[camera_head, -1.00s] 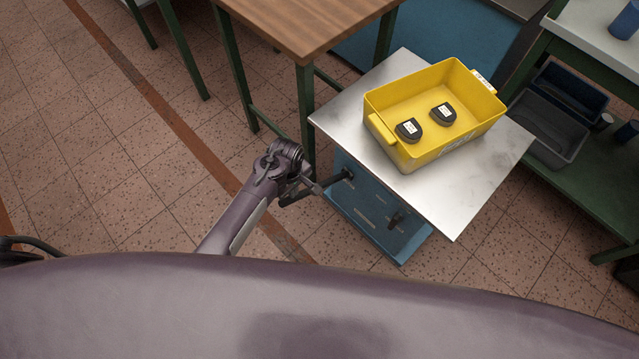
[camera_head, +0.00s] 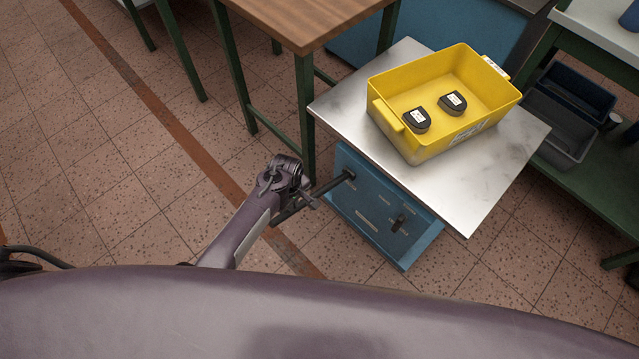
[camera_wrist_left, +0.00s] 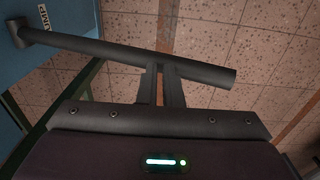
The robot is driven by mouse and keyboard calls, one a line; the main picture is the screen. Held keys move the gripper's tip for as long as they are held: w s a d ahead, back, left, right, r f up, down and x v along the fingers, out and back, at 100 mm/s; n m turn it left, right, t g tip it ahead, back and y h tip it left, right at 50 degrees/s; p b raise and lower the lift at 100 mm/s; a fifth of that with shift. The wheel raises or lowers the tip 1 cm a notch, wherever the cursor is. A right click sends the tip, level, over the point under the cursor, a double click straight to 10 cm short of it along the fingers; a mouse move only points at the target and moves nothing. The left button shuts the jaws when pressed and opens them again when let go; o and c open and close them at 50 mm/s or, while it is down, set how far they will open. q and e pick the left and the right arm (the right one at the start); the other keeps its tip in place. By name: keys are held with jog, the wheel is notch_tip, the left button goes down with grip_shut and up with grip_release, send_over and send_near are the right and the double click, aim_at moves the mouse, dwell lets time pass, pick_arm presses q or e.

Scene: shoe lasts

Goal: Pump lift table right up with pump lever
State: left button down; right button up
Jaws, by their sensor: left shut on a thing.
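The lift table has a grey metal top (camera_head: 455,196) and a blue body (camera_head: 378,215) below it. The dark pump lever (camera_head: 333,185) sticks out from the body's left side toward my left gripper (camera_head: 304,199). In the left wrist view the lever (camera_wrist_left: 120,54) is a dark round bar running from the blue body (camera_wrist_left: 45,12) at upper left to a free end at right. My left gripper (camera_wrist_left: 160,72) is shut on the lever, nearer its free end. My right gripper is not in view.
A yellow bin (camera_head: 450,140) with two dark objects (camera_head: 416,121) inside stands on the lift table top. A wooden table (camera_head: 300,18) is behind at left. A green shelf (camera_head: 590,170) with grey and blue bins stands at right. The tiled floor at left is clear.

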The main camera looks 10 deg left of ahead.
pick_arm(q)
jog(key=f, duration=0.1)
jog(key=s+f+b, duration=0.1)
jog(key=f, duration=0.1)
jog(key=a+f+b, duration=0.1)
jog(key=f, duration=0.1)
jog(key=shift+s+f, duration=0.2)
jog(key=shift+s, duration=0.1)
notch_tip(320, 180, down, 3)
jog(key=b, duration=0.3)
jog(key=p, duration=1.4)
send_near(289, 212)
jog(key=shift+w+d+f, duration=0.3)
jog(key=shift+w, duration=0.2)
jog(key=shift+w+d+f, duration=0.25)
jog(key=shift+w+d, duration=0.05)
jog(key=shift+w, duration=0.15)
jog(key=shift+f+b, duration=0.15)
jog(key=shift+b, duration=0.25)
jog(key=shift+f, duration=0.1)
